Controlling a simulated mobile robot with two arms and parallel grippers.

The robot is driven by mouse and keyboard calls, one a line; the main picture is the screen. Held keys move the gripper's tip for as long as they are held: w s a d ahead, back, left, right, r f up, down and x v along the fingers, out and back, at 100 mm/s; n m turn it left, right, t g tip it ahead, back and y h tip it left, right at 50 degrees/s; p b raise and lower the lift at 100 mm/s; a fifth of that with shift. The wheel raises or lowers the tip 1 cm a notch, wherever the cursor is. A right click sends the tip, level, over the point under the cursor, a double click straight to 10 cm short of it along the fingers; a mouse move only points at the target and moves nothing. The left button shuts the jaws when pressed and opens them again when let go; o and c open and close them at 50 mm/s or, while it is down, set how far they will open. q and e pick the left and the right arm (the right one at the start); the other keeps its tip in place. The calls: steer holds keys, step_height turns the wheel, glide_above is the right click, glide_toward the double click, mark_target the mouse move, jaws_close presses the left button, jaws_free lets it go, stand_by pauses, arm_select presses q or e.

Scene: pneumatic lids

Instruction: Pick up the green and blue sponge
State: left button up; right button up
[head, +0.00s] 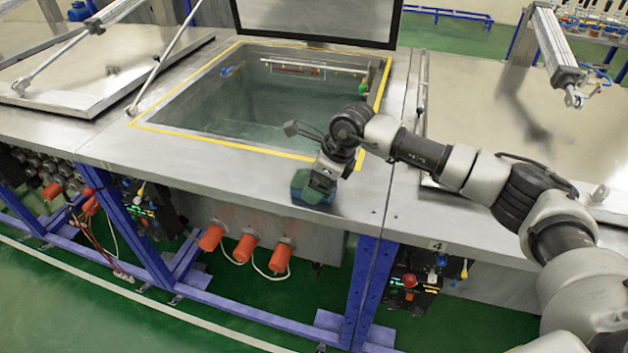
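The green and blue sponge (311,195) is at the front edge of the steel bench, just in front of the open tank. My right arm comes in from the right, and its gripper (318,186) points down right at the sponge. The gripper covers part of the sponge and its fingertips are hard to make out. I cannot tell whether the fingers are closed on the sponge or only around it. My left gripper is not in view.
Orange connectors (246,248) stick out below the bench front. The bench strip left of the sponge is clear.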

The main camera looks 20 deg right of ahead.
steer(key=shift+w+a+f, duration=0.2)
steer(key=shift+a+f, duration=0.05)
steer(key=shift+f, duration=0.4)
steer(key=c, duration=1)
steer(key=shift+r, duration=0.15)
steer(key=shift+r+b, duration=0.3)
steer(key=shift+r, duration=0.3)
steer(key=r, duration=0.2)
steer(key=b, duration=0.1)
steer(key=shift+d+r, duration=0.25)
steer(key=shift+r, duration=0.15)
steer(key=s+d+r+b, duration=0.2)
steer(key=d+r, duration=0.4)
steer(key=d, duration=0.5)
steer(key=shift+s+r+b, duration=0.2)
steer(key=shift+r+b, duration=0.15)
steer(key=shift+r, duration=0.05)
